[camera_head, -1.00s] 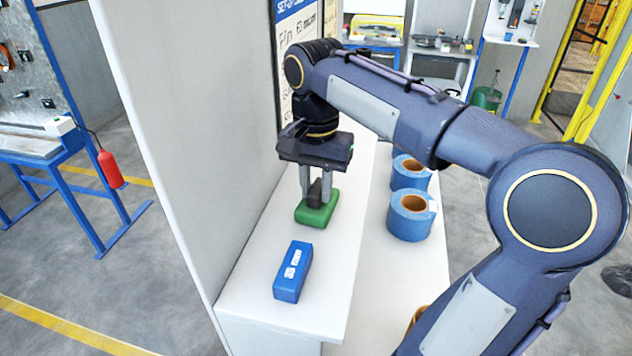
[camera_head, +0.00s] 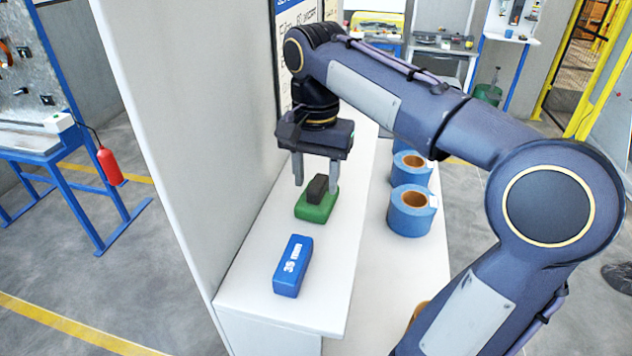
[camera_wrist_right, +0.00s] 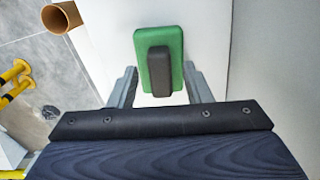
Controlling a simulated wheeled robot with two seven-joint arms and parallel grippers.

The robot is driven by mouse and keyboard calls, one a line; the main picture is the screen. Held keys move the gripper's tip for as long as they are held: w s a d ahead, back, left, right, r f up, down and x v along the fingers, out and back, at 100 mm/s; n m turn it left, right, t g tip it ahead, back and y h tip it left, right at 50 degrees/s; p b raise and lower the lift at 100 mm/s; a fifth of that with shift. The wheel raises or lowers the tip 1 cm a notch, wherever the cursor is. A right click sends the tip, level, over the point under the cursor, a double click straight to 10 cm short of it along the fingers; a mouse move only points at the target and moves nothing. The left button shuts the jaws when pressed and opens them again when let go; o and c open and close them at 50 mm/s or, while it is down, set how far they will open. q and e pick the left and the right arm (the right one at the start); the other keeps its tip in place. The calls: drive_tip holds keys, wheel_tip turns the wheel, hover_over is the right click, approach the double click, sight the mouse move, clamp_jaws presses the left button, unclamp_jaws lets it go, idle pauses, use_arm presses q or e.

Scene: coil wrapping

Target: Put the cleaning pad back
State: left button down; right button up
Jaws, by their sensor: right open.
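The cleaning pad is a green block with a dark handle on top (camera_head: 314,211). It lies flat on the white shelf (camera_head: 335,255), near the panel wall. It also shows in the right wrist view (camera_wrist_right: 157,45), just beyond and between the fingertips. My right gripper (camera_head: 316,183) is open and empty, its two fingers above and behind the pad, apart from the handle. The fingers also show in the right wrist view (camera_wrist_right: 160,90). My left gripper is not in view.
A blue block with white lettering (camera_head: 292,266) lies on the shelf in front of the pad. Blue tape rolls (camera_head: 411,212) stand on the lower surface to the right. A tall pale panel (camera_head: 190,130) borders the shelf on the left.

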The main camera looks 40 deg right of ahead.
sight(313, 187)
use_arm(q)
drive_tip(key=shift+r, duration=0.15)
use_arm(e)
drive_tip(key=r, duration=0.6)
drive_tip(key=shift+s+a+r, duration=0.1)
drive_tip(key=shift+a+r, duration=0.2)
drive_tip(key=shift+a, duration=0.1)
